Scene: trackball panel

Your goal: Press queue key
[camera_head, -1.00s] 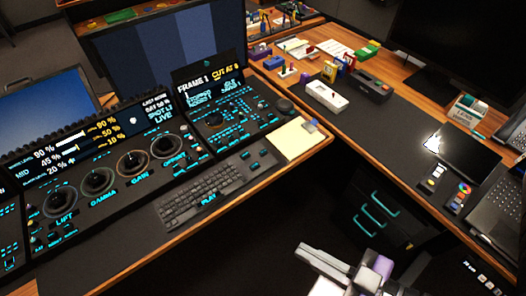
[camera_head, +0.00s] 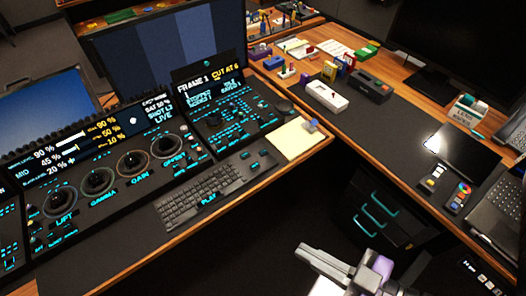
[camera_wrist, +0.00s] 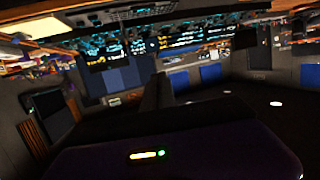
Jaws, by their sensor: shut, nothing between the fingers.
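The black control panel (camera_head: 128,148) with cyan-lit keys and several trackballs fills the left of the head view. Its right module (camera_head: 215,128) has a screen reading "FRAME 1" and "CUT AT", with small lit keys and a ball below. I cannot read which key is the queue key. My gripper (camera_wrist: 158,88) shows in the wrist view as dark fingers, shut and empty. In the head view my arm is at the bottom right, in front of the desk and away from the panel. In the wrist view the panel lies along the top, upside down.
A keyboard (camera_head: 200,197) lies in front of the panel. A yellow note pad (camera_head: 293,140) lies at the desk corner. A white box (camera_head: 326,96) and a dark tablet (camera_head: 462,149) are on the right desk. A drawer unit (camera_head: 375,215) with cyan handles stands under it.

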